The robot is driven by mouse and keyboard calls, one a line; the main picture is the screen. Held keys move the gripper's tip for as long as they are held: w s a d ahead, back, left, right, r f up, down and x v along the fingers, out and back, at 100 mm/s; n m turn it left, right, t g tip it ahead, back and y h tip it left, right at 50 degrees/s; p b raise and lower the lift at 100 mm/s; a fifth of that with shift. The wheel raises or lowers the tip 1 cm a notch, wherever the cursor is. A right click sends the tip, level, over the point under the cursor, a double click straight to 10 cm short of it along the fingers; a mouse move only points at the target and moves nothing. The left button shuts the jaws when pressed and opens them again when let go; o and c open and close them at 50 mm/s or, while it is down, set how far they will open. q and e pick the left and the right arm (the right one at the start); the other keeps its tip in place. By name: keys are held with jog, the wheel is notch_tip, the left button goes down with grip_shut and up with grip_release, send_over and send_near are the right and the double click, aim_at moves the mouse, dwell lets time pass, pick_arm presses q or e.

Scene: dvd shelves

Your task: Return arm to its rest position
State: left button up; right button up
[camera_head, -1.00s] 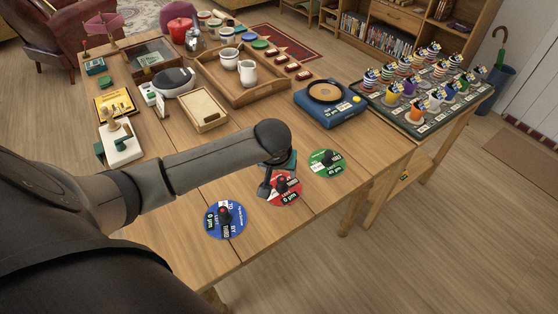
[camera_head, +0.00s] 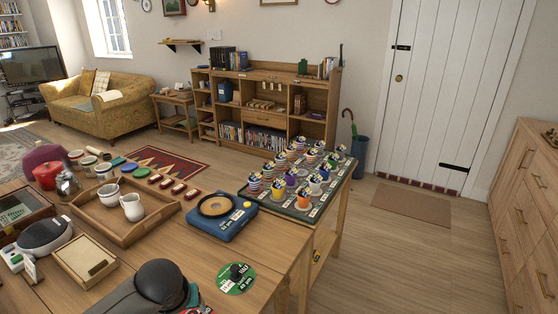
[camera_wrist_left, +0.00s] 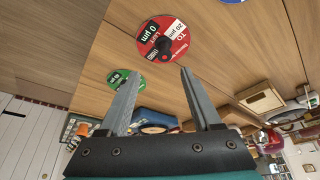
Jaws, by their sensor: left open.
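My left arm (camera_head: 150,289) comes in at the bottom of the head view, its wrist over the wooden table. The left gripper (camera_wrist_left: 162,74) is open, its two grey fingers apart with nothing between them. The red disc (camera_wrist_left: 163,38) with a dark knob lies on the table just beyond the fingertips in the wrist view. In the head view the red disc is mostly hidden or cut off. The green disc (camera_head: 237,278) lies to the right of my wrist; it also shows in the wrist view (camera_wrist_left: 118,78). My right gripper is not in view.
A blue turntable-like box (camera_head: 222,222), a wooden tray (camera_head: 155,232) with a white mug and jug, and a small shallow wooden box (camera_head: 86,262) stand on the table. A side table (camera_head: 317,203) holds several striped cups. The floor at the right is clear.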

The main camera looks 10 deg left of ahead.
pick_arm(q)
jog(key=s+d+f+m+h, duration=0.2)
jog(key=s+d+m, duration=0.2)
jog(key=s+d, duration=0.5)
jog(key=s+r+m, duration=0.1)
jog(key=s+m, duration=0.1)
jog(key=s, duration=0.8)
notch_tip(320, 180, down, 21)
jog(key=s+g, duration=0.2)
jog(key=s+a+f+g+b, duration=0.1)
jog(key=s+a+f, duration=0.2)
jog(key=s+f, duration=1.2)
jog(key=shift+f+b, duration=0.25)
jog(key=shift+b, duration=0.1)
